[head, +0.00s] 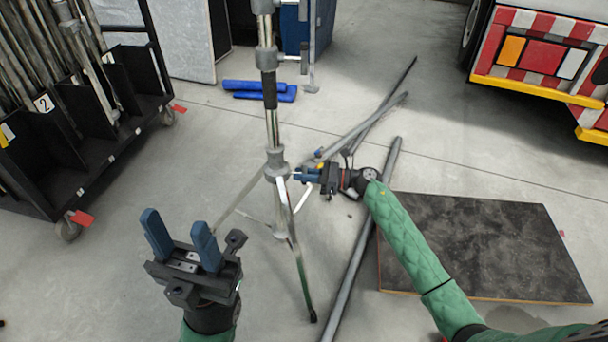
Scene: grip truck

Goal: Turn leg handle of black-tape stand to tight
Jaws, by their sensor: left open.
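The black-tape stand (271,130) is upright in the middle of the head view, with a black band (269,89) around its pole. Its grey leg collar (275,163) sits lower down, above spread legs. My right gripper (298,175) reaches in from the right, with its blue fingertips right beside the collar. The leg handle is not clearly visible there, and I cannot tell whether the fingers touch or hold it. My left gripper (178,228) is open and empty, pointing up, in front and to the left of the stand.
A black wheeled rack (85,165) of poles stands at the left. Loose grey poles (365,235) and a dark board (480,245) lie on the floor to the right. Blue bags (258,86) lie behind. A truck's rear (540,60) is at the upper right.

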